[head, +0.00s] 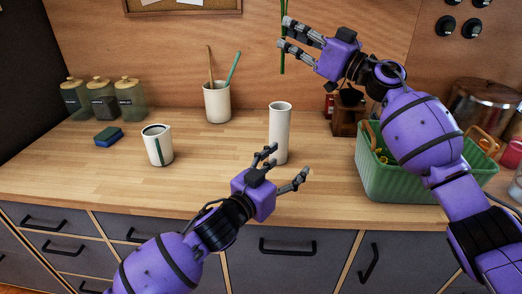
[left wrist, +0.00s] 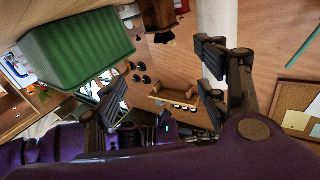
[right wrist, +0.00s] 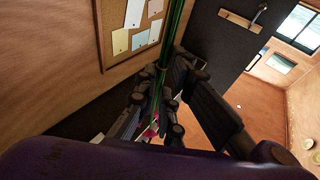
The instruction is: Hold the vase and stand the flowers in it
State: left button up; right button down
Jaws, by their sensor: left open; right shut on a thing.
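The vase (head: 280,130) is a tall, plain off-white cylinder standing upright on the wooden counter. My left gripper (head: 285,167) is open in front of it, with its fingers low near the vase's base; contact cannot be told. In the left wrist view the vase (left wrist: 218,18) is a pale column beside one finger. My right gripper (head: 285,35) is shut on the flowers, high above and behind the vase. Their green stems (head: 283,62) hang roughly upright below the fingers. The right wrist view shows the stems (right wrist: 176,35) and pink blossoms (right wrist: 152,128); the head view cuts off the blossoms.
A white utensil cup (head: 217,104) stands behind left of the vase. A striped mug (head: 158,146), blue sponge (head: 109,137) and several jars (head: 103,102) are further left. A green basket (head: 400,185) and a wooden grinder (head: 345,122) are right.

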aim_at(275, 134)
pick_arm(q)
jog(key=w+a+r+n+t+y, duration=0.2)
jog(key=w+a+n+y, duration=0.1)
jog(key=w+a, duration=0.25)
jog(key=x, duration=0.7)
jog(key=f+x, duration=0.1)
jog(key=x, duration=0.2)
jog(key=shift+w+a, duration=0.15)
jog(key=shift+w, duration=0.15)
jog(key=shift+c, duration=0.5)
jog(key=c, duration=1.4)
jog(key=shift+c, duration=0.2)
pick_arm(e)
jog(key=shift+s+f, duration=0.15)
jog(key=shift+f, duration=2.05)
